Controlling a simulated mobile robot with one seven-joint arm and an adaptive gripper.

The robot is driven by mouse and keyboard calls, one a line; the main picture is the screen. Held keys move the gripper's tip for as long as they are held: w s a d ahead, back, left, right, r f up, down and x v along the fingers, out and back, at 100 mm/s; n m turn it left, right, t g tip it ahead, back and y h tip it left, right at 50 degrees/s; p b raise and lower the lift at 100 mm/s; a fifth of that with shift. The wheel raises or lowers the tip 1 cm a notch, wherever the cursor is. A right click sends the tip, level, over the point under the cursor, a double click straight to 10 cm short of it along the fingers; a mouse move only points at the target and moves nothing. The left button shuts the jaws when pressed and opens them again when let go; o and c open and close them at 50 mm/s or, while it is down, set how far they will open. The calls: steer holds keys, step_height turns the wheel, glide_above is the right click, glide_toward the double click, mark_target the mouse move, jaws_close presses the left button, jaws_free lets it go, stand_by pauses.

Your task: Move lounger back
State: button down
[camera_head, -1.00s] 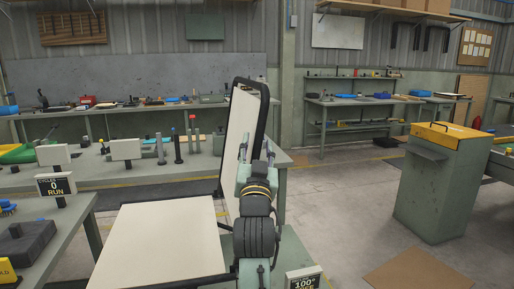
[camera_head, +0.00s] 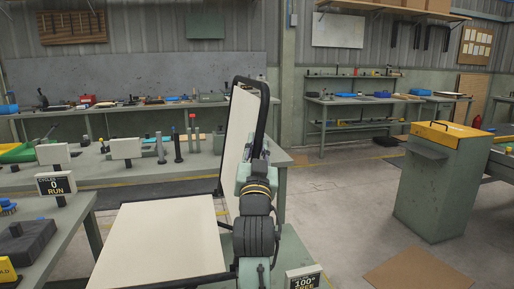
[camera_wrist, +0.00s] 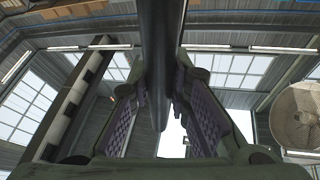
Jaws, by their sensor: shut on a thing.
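The lounger stands in the middle of the head view. Its cream backrest (camera_head: 241,135) has a dark frame and stands steeply upright, leaning a little. Its flat cream seat (camera_head: 160,240) stretches to the front left. My gripper (camera_head: 255,160) is at the right side of the backrest, shut on the dark frame bar (camera_head: 264,120). In the wrist view the dark bar (camera_wrist: 160,60) runs between the two padded fingers of my gripper (camera_wrist: 162,115). The fingertips are partly hidden behind the arm in the head view.
A sign reading 100° (camera_head: 303,279) stands at the lower right of the lounger. A counter sign showing 0 (camera_head: 56,185) stands on the left bench (camera_head: 75,215). A green cabinet with a yellow top (camera_head: 435,195) is at right. Floor between is clear except a brown mat (camera_head: 420,268).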

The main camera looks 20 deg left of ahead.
steer(key=shift+d, duration=0.1)
steer(key=w+d+f+m+g+h, duration=0.1)
steer(key=w+d+f+m+h, duration=0.1)
steer(key=w+d+f+m, duration=0.3)
steer(key=w+d+f+m+g+h+b, duration=0.1)
steer(key=w+d+f+m+h, duration=0.2)
steer(key=w+d+f+m, duration=0.3)
steer(key=w+d+f, duration=0.2)
steer(key=d+f, duration=0.3)
steer(key=d, duration=0.4)
steer(key=shift+w+f+g, duration=0.2)
steer(key=shift+w+g, duration=0.1)
steer(key=c, duration=1.5)
jaws_free()
steer(key=shift+a, duration=0.1)
steer(key=shift+s, duration=0.1)
steer(key=s, duration=0.4)
steer(key=s+d, duration=0.1)
steer(key=s, duration=0.6)
steer(key=shift+s+d+f, duration=0.3)
steer(key=shift+s+f, duration=0.05)
steer(key=shift+s, duration=0.05)
